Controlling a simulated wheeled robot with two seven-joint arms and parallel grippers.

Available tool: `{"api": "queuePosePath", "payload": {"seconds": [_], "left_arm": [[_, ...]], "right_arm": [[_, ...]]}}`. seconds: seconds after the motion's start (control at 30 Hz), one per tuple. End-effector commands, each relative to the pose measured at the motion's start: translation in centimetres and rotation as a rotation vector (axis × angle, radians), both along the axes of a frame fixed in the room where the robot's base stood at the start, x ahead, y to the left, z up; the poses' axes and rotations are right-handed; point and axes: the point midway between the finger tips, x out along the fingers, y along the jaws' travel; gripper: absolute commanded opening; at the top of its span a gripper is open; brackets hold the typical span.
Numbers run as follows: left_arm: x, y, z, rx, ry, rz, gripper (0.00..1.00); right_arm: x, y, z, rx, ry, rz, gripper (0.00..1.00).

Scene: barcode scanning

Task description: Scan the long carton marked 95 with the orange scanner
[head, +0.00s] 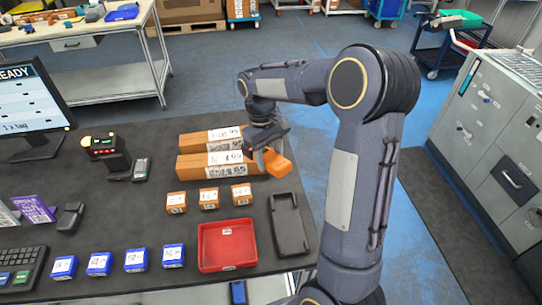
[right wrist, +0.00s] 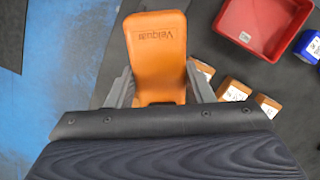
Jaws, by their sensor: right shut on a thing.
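Two long orange-brown cartons lie side by side at the back right of the dark table in the head view. The far carton (head: 195,138) has a label that seems to read 95. The near carton (head: 190,167) has a label whose number I cannot read surely. My right gripper (head: 262,153) is shut on the orange scanner (head: 278,164), at the right end of the near carton. Whether the scanner touches the carton is unclear. In the right wrist view the scanner (right wrist: 158,50) sits between the two fingers. My left gripper is not in view.
Three small brown boxes (head: 209,199) stand in front of the cartons. A red tray (head: 228,264), an empty dark holder (head: 289,224) and several blue boxes (head: 135,260) lie nearer. A monitor (head: 30,105) and a dark device with lights (head: 107,155) stand left.

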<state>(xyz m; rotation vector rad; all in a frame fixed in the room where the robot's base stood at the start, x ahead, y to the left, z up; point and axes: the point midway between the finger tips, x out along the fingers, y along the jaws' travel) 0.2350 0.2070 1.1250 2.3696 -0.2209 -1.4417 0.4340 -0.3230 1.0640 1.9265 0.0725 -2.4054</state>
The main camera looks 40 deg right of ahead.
Motion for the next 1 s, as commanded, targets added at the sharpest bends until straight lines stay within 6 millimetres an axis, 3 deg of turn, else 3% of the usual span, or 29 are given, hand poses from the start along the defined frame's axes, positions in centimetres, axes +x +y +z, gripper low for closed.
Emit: {"api": "queuePosePath", "payload": {"seconds": [0.03,0.2,0.4,1.0], "left_arm": [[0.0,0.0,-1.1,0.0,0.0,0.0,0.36],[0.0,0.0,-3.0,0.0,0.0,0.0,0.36],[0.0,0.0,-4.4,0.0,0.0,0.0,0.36],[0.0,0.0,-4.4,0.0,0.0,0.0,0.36]], "right_arm": [[0.0,0.0,-1.2,0.0,0.0,-0.001,0.17],[0.0,0.0,-3.4,0.0,-0.001,-0.001,0.17],[0.0,0.0,-5.0,0.0,-0.001,-0.001,0.17],[0.0,0.0,-5.1,0.0,-0.002,-0.002,0.17]]}}
